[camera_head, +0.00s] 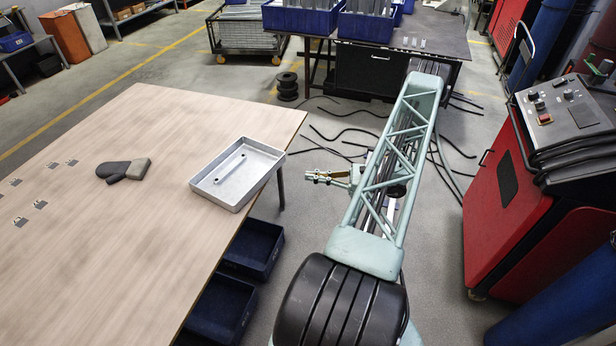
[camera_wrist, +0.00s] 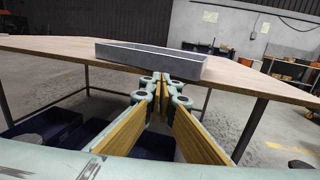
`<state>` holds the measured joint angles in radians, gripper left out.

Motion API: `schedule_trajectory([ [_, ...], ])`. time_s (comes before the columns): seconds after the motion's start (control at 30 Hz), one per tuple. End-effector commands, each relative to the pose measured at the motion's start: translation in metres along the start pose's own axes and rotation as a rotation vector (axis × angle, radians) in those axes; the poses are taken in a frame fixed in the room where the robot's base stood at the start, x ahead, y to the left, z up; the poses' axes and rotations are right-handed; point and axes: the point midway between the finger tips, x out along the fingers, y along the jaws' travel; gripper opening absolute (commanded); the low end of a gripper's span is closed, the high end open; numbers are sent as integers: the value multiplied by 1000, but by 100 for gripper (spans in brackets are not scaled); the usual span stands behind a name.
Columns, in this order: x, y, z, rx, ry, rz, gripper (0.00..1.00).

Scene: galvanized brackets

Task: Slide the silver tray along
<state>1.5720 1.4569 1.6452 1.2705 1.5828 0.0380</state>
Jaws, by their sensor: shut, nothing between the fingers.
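The silver tray (camera_head: 232,184) lies on the wooden table (camera_head: 125,255), close to its right edge in the head view. It is shallow and rectangular, with a silver bar (camera_head: 231,166) inside. In the wrist view the tray (camera_wrist: 140,57) sits on the tabletop beyond my fingers and slightly above them. My gripper (camera_head: 312,177) is shut and empty. It is to the right of the tray, off the table edge and apart from the tray. In the wrist view the tips of my gripper (camera_wrist: 163,80) meet below the tray.
A dark grey mitt-like item (camera_head: 124,169) and several small metal plates (camera_head: 40,204) lie on the table left of the tray. Blue bins (camera_head: 254,246) stand below the table edge. A red control cabinet (camera_head: 510,195) is at right. Black cables cover the floor behind my arm.

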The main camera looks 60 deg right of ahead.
Motion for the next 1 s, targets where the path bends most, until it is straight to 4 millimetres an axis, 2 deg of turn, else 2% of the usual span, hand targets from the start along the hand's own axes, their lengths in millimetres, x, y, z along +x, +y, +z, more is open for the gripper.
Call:
schedule_trajectory([
  [1.0,112,1,0,0,1,2,0],
])
